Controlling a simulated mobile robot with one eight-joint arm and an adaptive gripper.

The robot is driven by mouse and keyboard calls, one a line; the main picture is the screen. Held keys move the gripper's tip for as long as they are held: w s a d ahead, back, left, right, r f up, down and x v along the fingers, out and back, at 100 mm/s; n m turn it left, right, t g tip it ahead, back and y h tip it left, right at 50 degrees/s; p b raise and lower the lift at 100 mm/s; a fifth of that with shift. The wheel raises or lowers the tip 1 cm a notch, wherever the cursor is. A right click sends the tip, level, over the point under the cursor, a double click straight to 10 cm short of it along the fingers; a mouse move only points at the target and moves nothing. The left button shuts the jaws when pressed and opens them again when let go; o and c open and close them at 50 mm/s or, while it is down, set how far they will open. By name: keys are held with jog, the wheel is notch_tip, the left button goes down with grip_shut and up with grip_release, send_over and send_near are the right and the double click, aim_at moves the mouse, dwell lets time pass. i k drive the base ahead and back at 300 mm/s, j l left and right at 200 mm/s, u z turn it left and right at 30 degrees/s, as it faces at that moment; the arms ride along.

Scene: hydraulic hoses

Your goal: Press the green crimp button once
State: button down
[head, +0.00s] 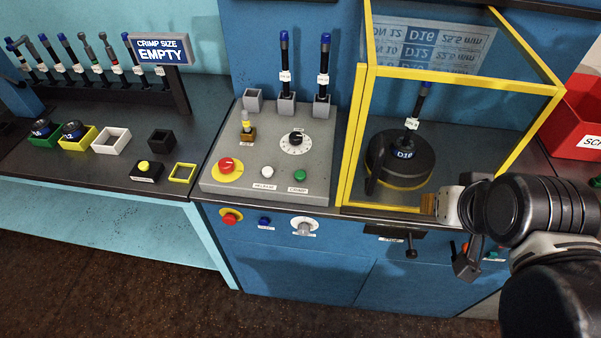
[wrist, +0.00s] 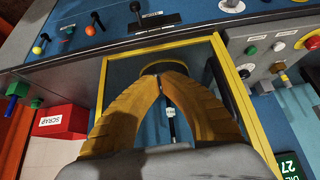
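The green crimp button (head: 300,175) is a small round button at the lower right of the grey control panel (head: 261,187), right of a white button (head: 267,172). In the wrist view, which is turned over, the green button (wrist: 251,50) shows at the right, outside the yellow frame. My gripper (head: 427,205) is in front of the lower right of the yellow-framed guard, right of the button and apart from it. In the wrist view its orange fingers (wrist: 160,76) come together at the tips, with nothing visible between them.
The yellow-framed guard (head: 357,135) encloses a black D16 die unit (head: 400,158) with a hose. A red mushroom button (head: 226,166) and a black dial (head: 296,139) share the panel. Hoses stand behind it. A red scrap bin (head: 578,112) is at right.

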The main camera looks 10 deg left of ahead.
aim_at(299, 175)
jog(key=j, duration=0.65)
jog(key=k+j, duration=0.15)
jog(key=j, duration=0.55)
